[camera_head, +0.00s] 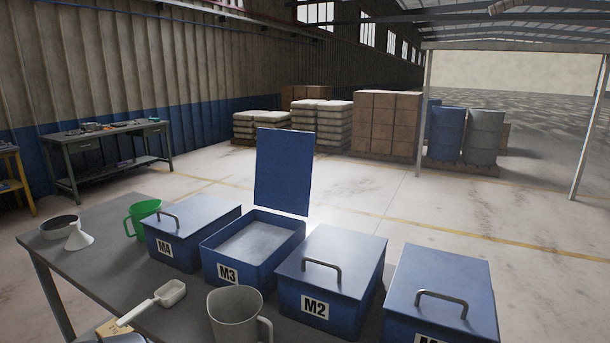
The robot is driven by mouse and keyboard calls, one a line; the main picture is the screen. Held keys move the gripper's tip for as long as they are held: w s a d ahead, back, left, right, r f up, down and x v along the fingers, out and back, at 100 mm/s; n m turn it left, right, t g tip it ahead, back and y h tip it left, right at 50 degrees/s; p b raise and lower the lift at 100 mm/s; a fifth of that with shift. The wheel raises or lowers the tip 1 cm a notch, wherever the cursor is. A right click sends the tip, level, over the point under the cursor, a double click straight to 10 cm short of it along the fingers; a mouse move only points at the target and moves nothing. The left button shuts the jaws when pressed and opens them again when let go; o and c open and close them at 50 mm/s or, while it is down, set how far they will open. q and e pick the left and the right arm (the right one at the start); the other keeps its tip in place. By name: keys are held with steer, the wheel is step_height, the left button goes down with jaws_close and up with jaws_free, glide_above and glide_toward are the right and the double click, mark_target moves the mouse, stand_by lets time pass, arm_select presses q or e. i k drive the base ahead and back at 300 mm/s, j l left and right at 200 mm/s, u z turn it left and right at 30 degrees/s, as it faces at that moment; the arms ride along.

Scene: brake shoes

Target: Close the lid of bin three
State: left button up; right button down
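Bin three (272,261) is a blue box labelled M3, on the grey table between bins M4 and M2. Its blue lid (284,170) stands upright at the back edge, so the bin is open. A pale, light grey content (252,243) shows inside. No handle is visible on the side of the lid facing me. Neither of my grippers is in view.
Bin M4 (178,247), bin M2 (340,258) and another blue bin (445,278) at right have shut lids with handles. A green jug (140,217) and white funnel (78,238) are at left.

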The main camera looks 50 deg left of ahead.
mark_target(284, 159)
steer(key=i+l, duration=0.2)
steer(key=l, duration=0.2)
steer(key=i+l+z, duration=0.15)
steer(key=l, duration=0.3)
steer(key=i+l, duration=0.2)
steer(key=l, duration=0.2)
steer(key=i+l+z, duration=0.1)
steer(key=l, duration=0.3)
steer(key=i+u, duration=0.45)
steer(key=i+l+u, duration=0.15)
steer(key=i+u, duration=0.3)
steer(key=i, duration=0.2)
steer(key=i+l+u, duration=0.35)
steer(key=i+u, duration=0.15)
steer(key=i+l+u, duration=0.1)
steer(key=i+u, duration=0.2)
steer(key=u, duration=0.15)
steer(key=i+l+u, duration=0.15)
steer(key=u, duration=0.25)
steer(key=i+l+u, duration=0.3)
steer(key=u, duration=0.15)
steer(key=i+l+u, duration=0.2)
steer(key=l+u, duration=0.25)
steer(key=j, duration=0.1)
